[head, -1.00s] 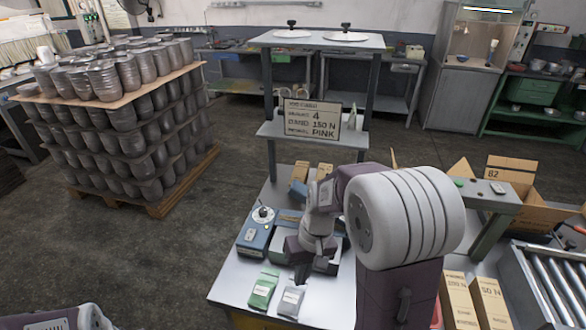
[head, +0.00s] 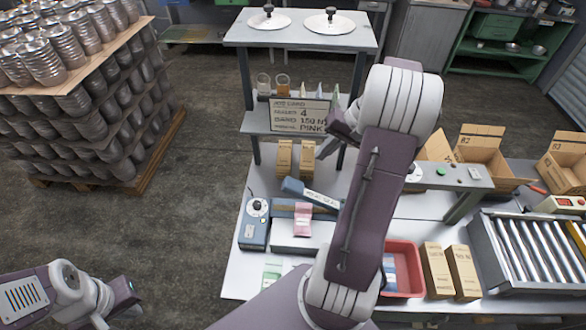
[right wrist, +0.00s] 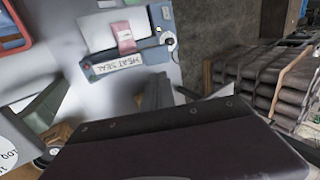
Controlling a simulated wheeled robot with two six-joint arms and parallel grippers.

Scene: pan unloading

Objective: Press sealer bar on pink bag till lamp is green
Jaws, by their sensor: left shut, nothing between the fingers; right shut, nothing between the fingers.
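The heat sealer has a pale base (head: 290,238) and a blue sealer bar (head: 312,194) that looks raised and tilted. The pink bag (head: 303,220) lies on the base in front of the bar; the right wrist view shows the bag (right wrist: 125,38) beside the bar marked HEAT SEAL (right wrist: 127,64). A blue box with a dial (head: 255,225) stands at the left; I cannot make out a lamp's colour. My right gripper (head: 343,122) is shut and empty, up near the job card, away from the bar. My left gripper (head: 128,297) is shut and empty, left of the table.
A shelf stand with a job card (head: 300,116) rises behind the sealer. A red tray (head: 402,270), cartons (head: 450,270) and a roller conveyor (head: 530,250) lie to the right. A pallet of cans (head: 85,120) stands at the left on open floor.

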